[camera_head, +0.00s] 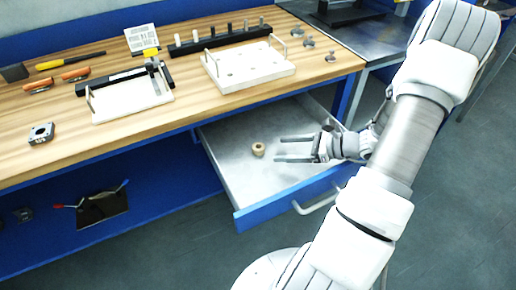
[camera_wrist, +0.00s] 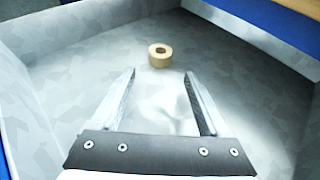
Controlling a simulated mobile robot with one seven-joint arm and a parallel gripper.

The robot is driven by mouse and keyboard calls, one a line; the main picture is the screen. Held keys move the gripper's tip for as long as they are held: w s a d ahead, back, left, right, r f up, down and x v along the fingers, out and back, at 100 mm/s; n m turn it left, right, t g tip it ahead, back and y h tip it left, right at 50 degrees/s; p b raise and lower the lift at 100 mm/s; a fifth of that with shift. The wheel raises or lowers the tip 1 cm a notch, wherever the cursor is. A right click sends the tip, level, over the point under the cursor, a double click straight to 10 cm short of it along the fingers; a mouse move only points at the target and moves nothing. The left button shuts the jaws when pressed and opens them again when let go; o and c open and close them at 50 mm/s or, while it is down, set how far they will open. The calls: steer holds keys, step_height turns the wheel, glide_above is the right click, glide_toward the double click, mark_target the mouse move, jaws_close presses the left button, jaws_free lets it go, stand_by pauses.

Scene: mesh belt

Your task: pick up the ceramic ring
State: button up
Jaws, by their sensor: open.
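The ceramic ring (camera_head: 258,149) is a small tan ring lying on the floor of the open drawer (camera_head: 222,140). It also shows in the wrist view (camera_wrist: 159,56), hole upward, ahead of my fingertips and roughly centred between them. My gripper (camera_head: 279,148) is inside the drawer area, to the right of the ring in the head view, its two fingers pointing left toward it. In the wrist view my gripper (camera_wrist: 160,73) is open, with nothing between the fingers. The ring is apart from both fingers.
The drawer's walls (camera_wrist: 48,98) stand around my gripper, and its blue front with a handle (camera_head: 318,202) is nearest. The wooden bench top (camera_head: 190,110) overhangs the drawer's back and carries white fixtures (camera_head: 250,75) and tools. The drawer floor around the ring is clear.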

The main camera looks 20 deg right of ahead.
mark_target(264, 149)
steer(key=x, duration=0.2)
steer(key=b+x, duration=0.1)
steer(key=x, duration=0.2)
steer(key=shift+w+a+r, duration=0.1)
steer(key=shift+w+a, duration=0.2)
jaws_close()
